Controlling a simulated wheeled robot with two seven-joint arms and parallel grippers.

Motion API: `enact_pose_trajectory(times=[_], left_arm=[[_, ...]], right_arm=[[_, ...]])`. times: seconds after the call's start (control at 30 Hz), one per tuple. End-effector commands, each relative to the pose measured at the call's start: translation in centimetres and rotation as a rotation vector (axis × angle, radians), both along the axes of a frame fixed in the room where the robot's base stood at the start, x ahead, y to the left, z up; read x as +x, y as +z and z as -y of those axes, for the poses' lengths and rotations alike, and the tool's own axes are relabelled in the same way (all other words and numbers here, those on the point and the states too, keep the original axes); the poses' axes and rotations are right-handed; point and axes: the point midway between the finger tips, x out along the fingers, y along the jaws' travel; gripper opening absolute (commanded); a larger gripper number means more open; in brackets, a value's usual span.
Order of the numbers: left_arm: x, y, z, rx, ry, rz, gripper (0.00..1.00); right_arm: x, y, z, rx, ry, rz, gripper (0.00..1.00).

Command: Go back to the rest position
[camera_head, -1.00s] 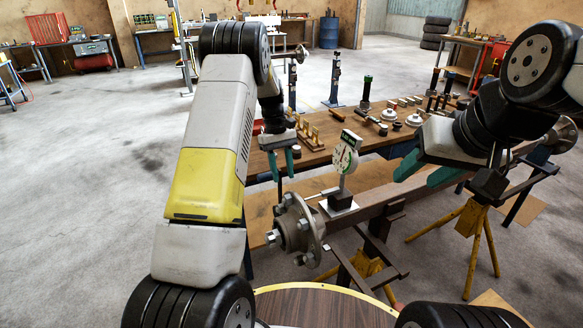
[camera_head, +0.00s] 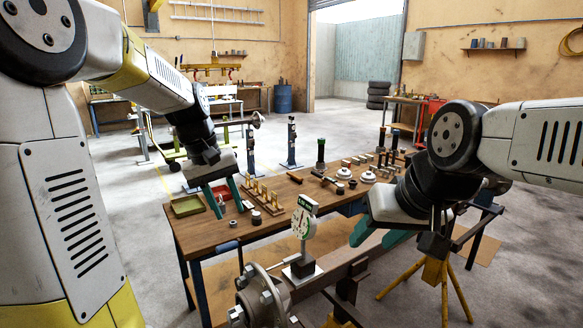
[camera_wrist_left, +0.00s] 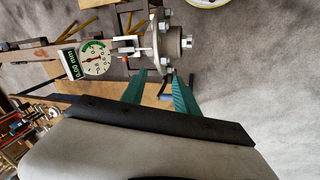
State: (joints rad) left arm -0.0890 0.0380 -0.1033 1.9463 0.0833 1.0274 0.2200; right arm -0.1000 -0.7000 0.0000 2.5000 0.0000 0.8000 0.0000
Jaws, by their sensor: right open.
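My left gripper (camera_head: 229,208) hangs over the left part of the wooden bench in the head view, between a green tray and a row of brass pieces. Its green fingers are apart with nothing between them; in the left wrist view (camera_wrist_left: 160,85) they are also spread and empty. My right gripper (camera_head: 378,240) is at the right, its green fingers apart, in front of the bench and near the axle beam. I cannot tell whether it touches the beam.
A dial gauge (camera_head: 303,222) stands on the axle beam beside the wheel hub (camera_head: 262,297). The bench (camera_head: 196,240) holds a green tray (camera_head: 186,206), brass pieces (camera_head: 262,192), white-topped discs and dark cylinders. A yellow stand (camera_head: 432,272) is at the right. Open floor lies left of the bench.

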Motion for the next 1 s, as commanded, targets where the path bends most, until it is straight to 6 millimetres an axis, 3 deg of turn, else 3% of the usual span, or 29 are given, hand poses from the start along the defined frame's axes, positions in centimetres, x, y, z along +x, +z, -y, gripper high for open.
enact_pose_trajectory(times=[0.2, 0.53, 0.73, 1.0], left_arm=[[-6.1, 3.0, 0.3, 0.023, -0.091, 0.161, 0.36], [-14.3, 3.8, 0.7, 0.093, -0.218, 0.386, 0.36], [-16.7, 3.3, 0.8, 0.127, -0.26, 0.459, 0.36], [-17.1, 3.1, 0.9, 0.134, -0.269, 0.472, 0.36]], right_arm=[[0.0, 0.0, 0.0, 0.0, 0.0, 0.0, 0.47], [0.0, 0.0, 0.0, 0.0, 0.0, 0.0, 0.47], [0.0, 0.0, 0.0, 0.0, 0.0, 0.0, 0.47], [0.0, 0.0, 0.0, 0.0, 0.0, 0.0, 0.47]])
